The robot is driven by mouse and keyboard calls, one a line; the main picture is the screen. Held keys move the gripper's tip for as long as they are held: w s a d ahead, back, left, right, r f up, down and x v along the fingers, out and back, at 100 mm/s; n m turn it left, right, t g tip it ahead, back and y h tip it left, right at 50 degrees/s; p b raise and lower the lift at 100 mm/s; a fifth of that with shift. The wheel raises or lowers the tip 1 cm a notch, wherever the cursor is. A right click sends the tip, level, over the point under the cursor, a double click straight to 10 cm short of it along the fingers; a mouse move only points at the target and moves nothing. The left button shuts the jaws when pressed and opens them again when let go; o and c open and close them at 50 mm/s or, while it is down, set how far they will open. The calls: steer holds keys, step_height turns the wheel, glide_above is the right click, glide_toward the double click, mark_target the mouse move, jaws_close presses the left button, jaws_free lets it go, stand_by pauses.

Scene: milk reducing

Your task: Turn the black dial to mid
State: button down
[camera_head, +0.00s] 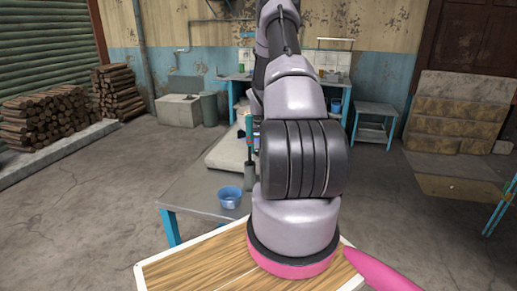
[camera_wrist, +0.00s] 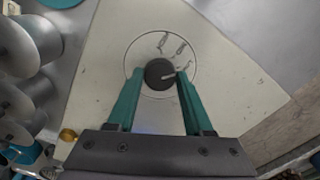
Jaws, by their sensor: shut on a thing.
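The black dial (camera_wrist: 159,74) sits on a pale panel (camera_wrist: 225,95), inside a thin drawn circle with small dark marks above it. A light pointer line on the dial points to the right and slightly up. My gripper (camera_wrist: 160,82) has its two green fingers on either side of the dial, shut on it. In the head view, my arm hides the gripper and the dial; part of the pale appliance (camera_head: 225,152) shows on the table left of the arm.
A blue bowl (camera_head: 230,196) stands on the grey table (camera_head: 190,190). Shiny metal round parts (camera_wrist: 22,50) lie left of the panel in the wrist view. Log piles (camera_head: 50,115) and a small blue table (camera_head: 376,110) are farther off, with open floor between.

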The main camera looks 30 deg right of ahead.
steer(key=n, duration=0.5)
steer(key=shift+n, duration=0.4)
stand_by(0.3)
steer(key=shift+c, duration=1.5)
jaws_free()
steer(key=shift+r, duration=0.1)
step_height(320, 180, up, 11)
